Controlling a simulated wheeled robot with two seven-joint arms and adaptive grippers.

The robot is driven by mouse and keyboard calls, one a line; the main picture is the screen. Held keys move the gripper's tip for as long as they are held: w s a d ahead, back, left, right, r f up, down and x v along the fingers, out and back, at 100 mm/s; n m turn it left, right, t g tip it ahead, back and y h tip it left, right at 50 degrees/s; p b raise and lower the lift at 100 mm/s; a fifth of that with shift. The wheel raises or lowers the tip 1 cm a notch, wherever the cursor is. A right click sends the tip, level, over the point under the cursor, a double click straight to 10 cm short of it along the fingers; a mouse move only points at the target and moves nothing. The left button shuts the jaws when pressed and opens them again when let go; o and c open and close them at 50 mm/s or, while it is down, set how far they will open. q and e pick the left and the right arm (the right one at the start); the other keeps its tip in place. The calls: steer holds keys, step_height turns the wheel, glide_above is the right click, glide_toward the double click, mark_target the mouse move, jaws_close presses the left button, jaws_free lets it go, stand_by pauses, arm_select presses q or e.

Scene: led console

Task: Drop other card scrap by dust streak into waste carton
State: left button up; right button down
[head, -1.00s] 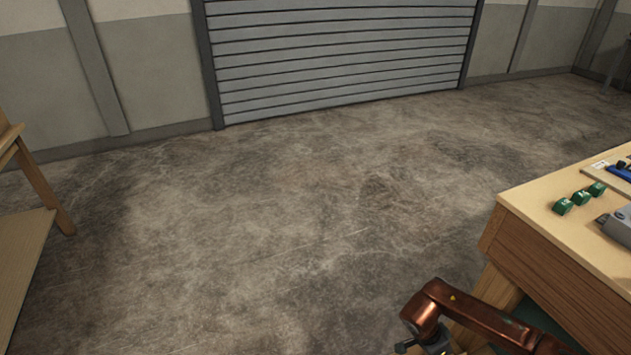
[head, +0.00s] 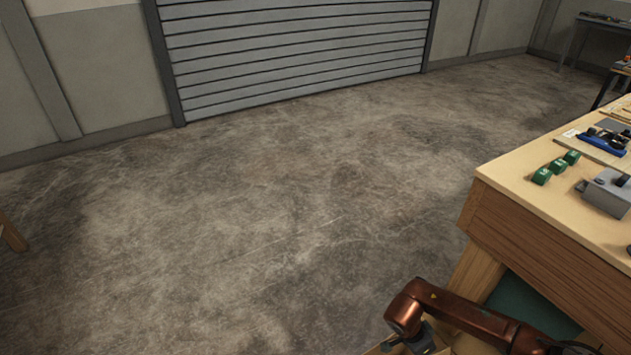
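No card scrap, dust streak or waste carton can be made out in the head view. My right arm comes in at the bottom right, copper-coloured, in front of the wooden bench (head: 540,240). The top of my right gripper (head: 418,345) shows at the bottom edge below the arm's end. Its fingertips are cut off by the frame, so its opening and anything in it are hidden. My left gripper is out of view.
The concrete floor (head: 250,220) is wide and clear up to the grey roller shutter (head: 300,45). Another table (head: 597,30) stands at the far right.

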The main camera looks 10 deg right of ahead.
steer(key=shift+f, duration=0.1)
steer(key=c, duration=2.1)
jaws_free()
steer(key=v, duration=1.2)
steer(key=shift+w, duration=0.1)
